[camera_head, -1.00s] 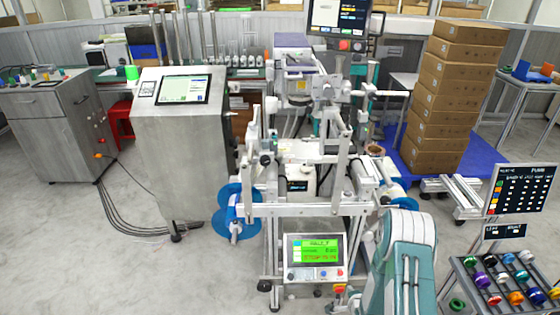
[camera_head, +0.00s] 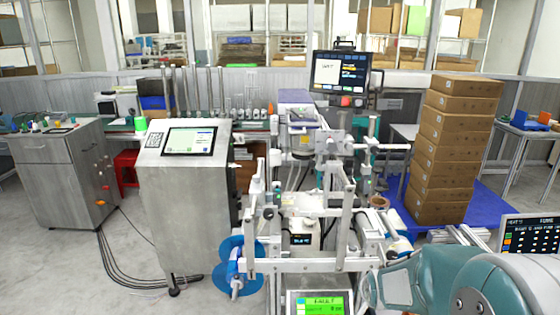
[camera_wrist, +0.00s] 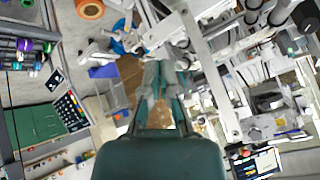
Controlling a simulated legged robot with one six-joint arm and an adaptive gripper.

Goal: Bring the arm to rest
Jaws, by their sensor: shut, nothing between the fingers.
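My arm (camera_head: 470,285), teal and grey, is folded large across the lower right of the head view. Its end is not clearly seen there. In the wrist view my gripper (camera_wrist: 162,88) points away from the camera, its teal fingers shut with nothing held. The labelling machine (camera_head: 320,265) stands in the middle of the head view, left of my arm. In the wrist view its metal frame (camera_wrist: 208,75) shows beyond and right of the fingers; I cannot tell the gap between them.
A blue reel (camera_head: 240,262) sits at the machine's left side. A steel console (camera_head: 185,200) stands left of it. Stacked cartons (camera_head: 450,150) stand on a blue pallet (camera_head: 487,205) at right. A dark status board (camera_head: 530,235) is near my arm. Open floor (camera_head: 75,270) lies at lower left.

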